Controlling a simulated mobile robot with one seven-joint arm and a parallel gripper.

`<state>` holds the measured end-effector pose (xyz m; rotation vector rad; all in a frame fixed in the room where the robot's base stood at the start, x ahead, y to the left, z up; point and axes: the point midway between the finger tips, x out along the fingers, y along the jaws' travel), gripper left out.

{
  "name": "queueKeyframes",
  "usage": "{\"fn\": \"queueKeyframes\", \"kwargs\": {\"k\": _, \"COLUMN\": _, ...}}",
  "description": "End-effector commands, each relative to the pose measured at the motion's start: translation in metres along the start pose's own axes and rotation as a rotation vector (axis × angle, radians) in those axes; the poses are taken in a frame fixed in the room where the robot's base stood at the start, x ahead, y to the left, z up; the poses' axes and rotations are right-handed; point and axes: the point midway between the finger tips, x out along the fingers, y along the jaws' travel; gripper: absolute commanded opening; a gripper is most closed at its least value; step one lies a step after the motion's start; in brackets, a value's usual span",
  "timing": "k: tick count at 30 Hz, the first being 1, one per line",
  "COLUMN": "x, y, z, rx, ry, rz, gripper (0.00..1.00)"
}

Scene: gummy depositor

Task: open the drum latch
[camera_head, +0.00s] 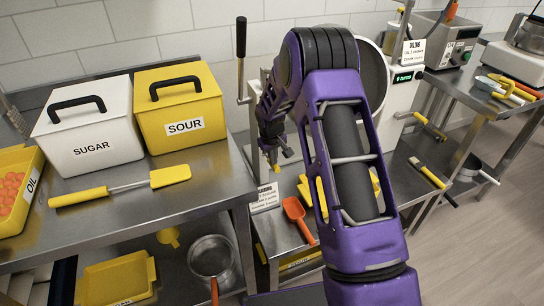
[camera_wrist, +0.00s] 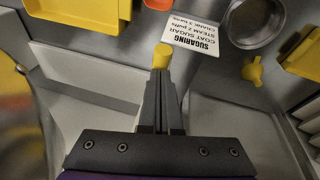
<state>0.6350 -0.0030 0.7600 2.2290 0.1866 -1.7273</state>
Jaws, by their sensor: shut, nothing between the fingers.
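The drum (camera_head: 374,82) is a grey round shape behind my purple arm in the head view, mostly hidden by it. My gripper (camera_head: 272,150) points down at the left side of the drum machine. In the wrist view my gripper (camera_wrist: 161,85) has its dark fingers together, with nothing seen between them. A small yellow knob-like piece (camera_wrist: 162,52) shows right at the fingertips. I cannot tell whether it is the latch or whether the fingers touch it. No other part is clearly recognisable as the latch.
A black-gripped lever (camera_head: 241,38) stands left of the machine. A white sugar box (camera_head: 92,140), a yellow sour box (camera_head: 182,105) and a yellow spatula (camera_head: 120,186) are on the left steel table. A red scoop (camera_head: 297,215) lies on the shelf below my arm. Clear floor shows at right.

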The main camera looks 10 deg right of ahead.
Motion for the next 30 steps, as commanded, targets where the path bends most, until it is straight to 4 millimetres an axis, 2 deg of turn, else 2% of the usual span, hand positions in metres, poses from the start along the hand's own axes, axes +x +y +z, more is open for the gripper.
{"fn": "queueKeyframes", "kwargs": {"k": 1, "x": 0.006, "y": -0.001, "z": 0.002, "rx": 0.0, "ry": 0.001, "rz": 0.0, "gripper": 0.0}}
{"fn": "queueKeyframes", "kwargs": {"k": 14, "x": 0.002, "y": -0.002, "z": 0.004, "rx": 0.0, "ry": -0.006, "rz": -0.001, "gripper": 0.0}}
{"fn": "queueKeyframes", "kwargs": {"k": 17, "x": -0.01, "y": -0.001, "z": 0.0, "rx": 0.0, "ry": -0.004, "rz": 0.0, "gripper": 0.0}}
{"fn": "queueKeyframes", "kwargs": {"k": 22, "x": -0.046, "y": 0.002, "z": -0.013, "rx": 0.001, "ry": 0.007, "rz": 0.003, "gripper": 0.0}}
{"fn": "queueKeyframes", "kwargs": {"k": 23, "x": -0.049, "y": 0.0, "z": -0.007, "rx": 0.001, "ry": 0.006, "rz": 0.003, "gripper": 0.0}}
{"fn": "queueKeyframes", "kwargs": {"k": 30, "x": -0.097, "y": -0.003, "z": 0.011, "rx": 0.002, "ry": 0.008, "rz": 0.003, "gripper": 0.0}}
